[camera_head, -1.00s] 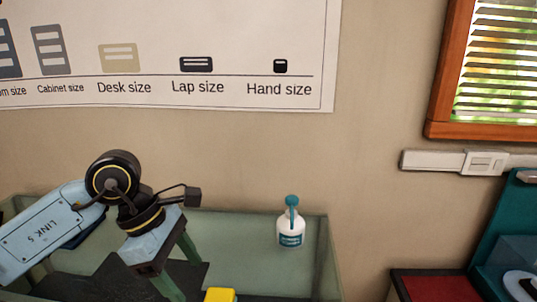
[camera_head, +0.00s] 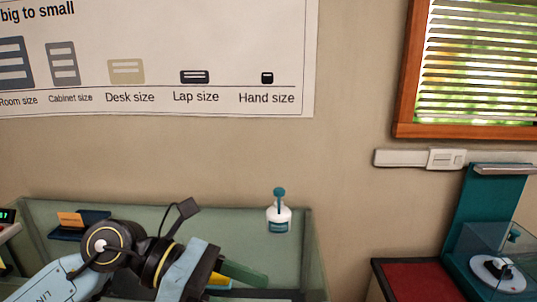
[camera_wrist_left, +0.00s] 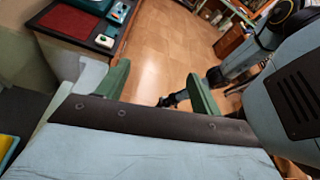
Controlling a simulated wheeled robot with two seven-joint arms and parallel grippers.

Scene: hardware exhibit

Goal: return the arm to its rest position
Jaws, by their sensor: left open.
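My left arm comes in from the lower left in the head view. Its left gripper (camera_head: 235,277) is turned to the right, low over the green-walled bench tray (camera_head: 170,213). In the left wrist view the two green fingers of this gripper (camera_wrist_left: 160,90) stand wide apart with nothing between them, and floor shows beyond. Part of another arm of mine (camera_wrist_left: 262,52) shows at the upper right there; I cannot make out a right gripper.
A white pump bottle (camera_head: 279,220) stands near the tray's back wall. A yellow thing (camera_head: 218,281) is partly hidden by my gripper. A blue tray with an orange card (camera_head: 72,219) is at left. A red-topped surface (camera_head: 412,278) and teal stand (camera_head: 480,205) are at right.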

